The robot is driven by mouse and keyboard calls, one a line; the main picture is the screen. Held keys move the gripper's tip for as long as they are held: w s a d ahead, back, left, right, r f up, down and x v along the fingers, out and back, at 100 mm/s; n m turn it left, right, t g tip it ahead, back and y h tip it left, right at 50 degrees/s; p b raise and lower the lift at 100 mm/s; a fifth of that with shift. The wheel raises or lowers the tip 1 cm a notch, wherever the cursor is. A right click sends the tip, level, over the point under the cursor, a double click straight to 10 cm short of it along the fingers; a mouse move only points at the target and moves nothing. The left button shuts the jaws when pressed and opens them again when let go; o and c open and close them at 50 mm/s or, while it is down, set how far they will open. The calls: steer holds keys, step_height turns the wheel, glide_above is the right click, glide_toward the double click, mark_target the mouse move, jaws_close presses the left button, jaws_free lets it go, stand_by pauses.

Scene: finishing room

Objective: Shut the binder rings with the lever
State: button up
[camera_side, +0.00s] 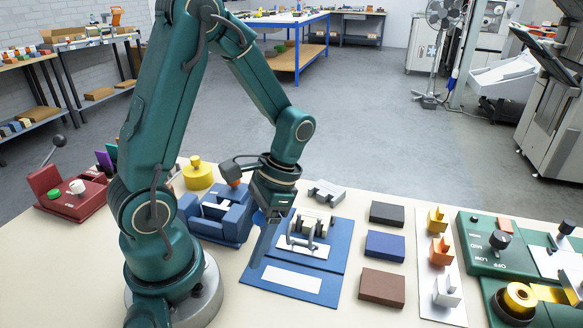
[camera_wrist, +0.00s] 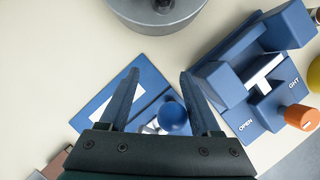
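The blue binder (camera_side: 300,262) lies flat on the pale table below my gripper, with a white label on its near part. In the wrist view a corner of the binder (camera_wrist: 104,96) shows beyond my fingers. A round blue knob (camera_wrist: 174,118), apparently the lever's end, sits between my fingers, closer to the right one. My gripper (camera_wrist: 160,76) is open, with a gap around the knob. In the side view my gripper (camera_side: 262,240) points down at the binder's left side. Whether the rings are open is unclear.
A blue clamp device (camera_side: 222,215) with an orange knob (camera_wrist: 301,117) stands left of the binder. Black, blue and brown blocks (camera_side: 382,289) lie to its right. A grey metal part (camera_side: 327,191) lies behind. Farther right are a clip strip (camera_side: 437,312) and green panels (camera_side: 470,256).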

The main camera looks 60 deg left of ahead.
steer(key=shift+w+d+r+t, duration=0.5)
steer(key=shift+d+r+t, duration=0.9)
steer(key=shift+r+t, duration=1.55)
steer(key=shift+w+d+r+t, duration=0.45)
steer(key=shift+d+r+t, duration=0.9)
steer(key=shift+r+t, duration=1.55)
steer(key=w+a+r+m+g, duration=0.1)
steer(key=w+r+m+g, duration=0.2)
steer(key=m, duration=0.4)
steer(key=shift+w+a+r, duration=0.3)
steer(key=shift+w+r, duration=0.55)
